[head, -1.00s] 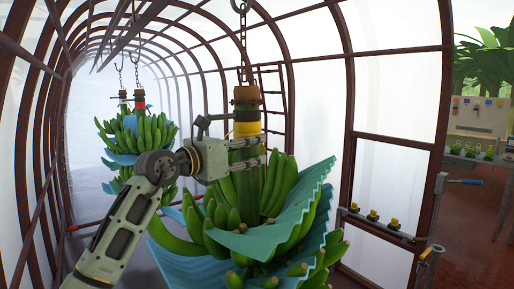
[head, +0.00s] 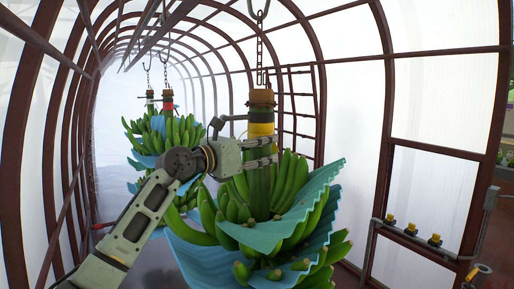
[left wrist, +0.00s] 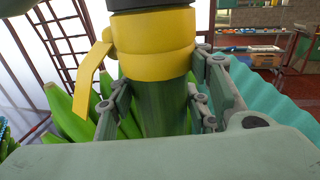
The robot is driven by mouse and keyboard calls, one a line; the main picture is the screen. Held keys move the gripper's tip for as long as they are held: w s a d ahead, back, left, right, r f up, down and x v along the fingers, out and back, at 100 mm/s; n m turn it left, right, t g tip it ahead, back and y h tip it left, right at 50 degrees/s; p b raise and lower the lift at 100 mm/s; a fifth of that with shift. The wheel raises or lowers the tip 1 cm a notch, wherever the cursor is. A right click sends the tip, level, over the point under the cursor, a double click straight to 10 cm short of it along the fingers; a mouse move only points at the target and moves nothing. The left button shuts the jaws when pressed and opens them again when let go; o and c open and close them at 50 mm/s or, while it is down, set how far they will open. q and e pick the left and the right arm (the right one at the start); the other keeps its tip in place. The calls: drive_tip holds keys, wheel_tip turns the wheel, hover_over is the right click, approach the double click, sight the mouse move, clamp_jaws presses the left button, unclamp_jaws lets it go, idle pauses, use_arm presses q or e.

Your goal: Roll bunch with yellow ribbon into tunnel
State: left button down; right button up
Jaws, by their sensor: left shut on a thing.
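The bunch (head: 287,185) with the yellow ribbon (head: 262,129) hangs by its stem from a chain and hook, with blue-green sheets between its green bananas. My left gripper (head: 270,152) is shut on its stem, just below the ribbon. In the left wrist view the fingers (left wrist: 160,105) stand on both sides of the green stem (left wrist: 160,108), and a loose ribbon end (left wrist: 88,80) hangs to the left. The tunnel (head: 313,60) of dark red arches and white sheeting surrounds and extends behind the bunch. My right gripper is not in view.
Other hanging bunches (head: 175,132), one with a red ribbon (head: 168,106), hang further in at left. A rail with several small yellow-topped items (head: 411,229) is at the right wall. A ladder-like frame (head: 299,110) stands behind the bunch.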

use_arm(q)
drive_tip(key=shift+s+d, duration=0.15)
drive_tip(key=shift+s, duration=0.1)
drive_tip(key=c, duration=1.2)
unclamp_jaws()
drive_tip(key=shift+o, duration=1.3)
drive_tip(key=shift+w+f, duration=0.1)
drive_tip(key=shift+w, duration=0.25)
drive_tip(key=shift+a, duration=0.25)
hover_over(224, 186)
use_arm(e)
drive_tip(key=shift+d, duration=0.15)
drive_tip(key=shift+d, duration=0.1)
